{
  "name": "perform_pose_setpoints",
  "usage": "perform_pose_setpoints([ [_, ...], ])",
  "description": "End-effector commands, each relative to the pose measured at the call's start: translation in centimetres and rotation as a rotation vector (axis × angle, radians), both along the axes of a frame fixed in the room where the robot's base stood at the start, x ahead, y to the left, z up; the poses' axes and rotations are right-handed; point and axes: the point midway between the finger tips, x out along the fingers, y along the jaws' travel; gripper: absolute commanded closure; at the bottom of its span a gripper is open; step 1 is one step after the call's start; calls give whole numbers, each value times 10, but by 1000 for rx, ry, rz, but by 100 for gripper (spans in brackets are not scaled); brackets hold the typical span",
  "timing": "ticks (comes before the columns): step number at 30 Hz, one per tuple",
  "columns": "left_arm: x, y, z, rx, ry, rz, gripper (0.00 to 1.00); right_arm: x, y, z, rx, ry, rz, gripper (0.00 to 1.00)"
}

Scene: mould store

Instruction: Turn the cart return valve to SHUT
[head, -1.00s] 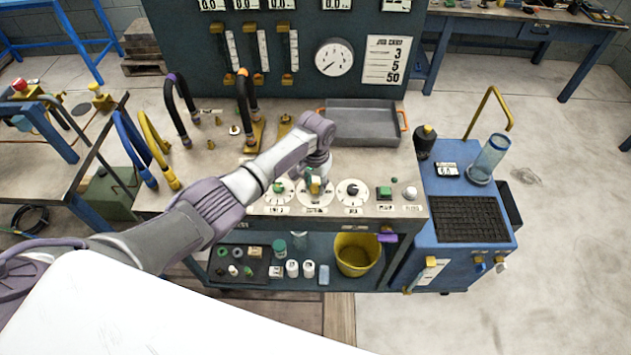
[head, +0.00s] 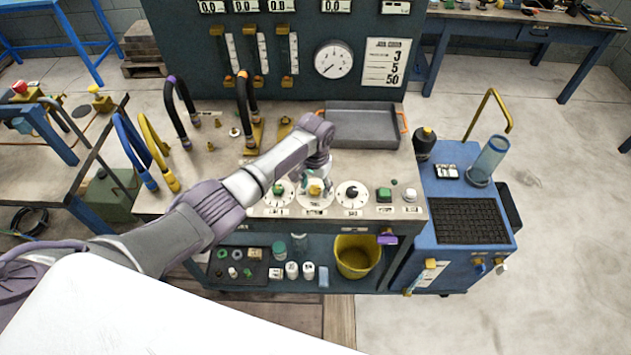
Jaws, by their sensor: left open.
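The blue cart (head: 460,205) stands at the right end of the bench. My right gripper is not in view.
A green-knobbed dial (head: 278,190) and a black-knobbed dial (head: 352,193) flank the middle one. A grey tray (head: 362,130) lies behind. A yellow bucket (head: 356,258) sits on the shelf below. The cart carries a clear cylinder (head: 488,160). Floor right of the cart is clear.

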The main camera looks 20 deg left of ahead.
Motion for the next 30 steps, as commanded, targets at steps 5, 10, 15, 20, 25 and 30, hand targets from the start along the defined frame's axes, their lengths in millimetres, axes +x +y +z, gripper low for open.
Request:
perform_pose_setpoints([
  [5, 1, 1, 18, -1, -3, 0, 41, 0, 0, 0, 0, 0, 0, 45],
  [10, 1, 0, 54, -1, -6, 0, 41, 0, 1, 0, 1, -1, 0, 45],
  [15, 2, 0, 89, -2, -5, 0, 41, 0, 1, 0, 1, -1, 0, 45],
  [20, 1, 0, 110, -1, -2, 0, 41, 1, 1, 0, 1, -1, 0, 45],
  [25, 0, 0, 119, -1, -1, 1, 41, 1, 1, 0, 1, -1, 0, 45],
  [30, 0, 0, 120, 0, -1, 1, 41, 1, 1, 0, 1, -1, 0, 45],
])
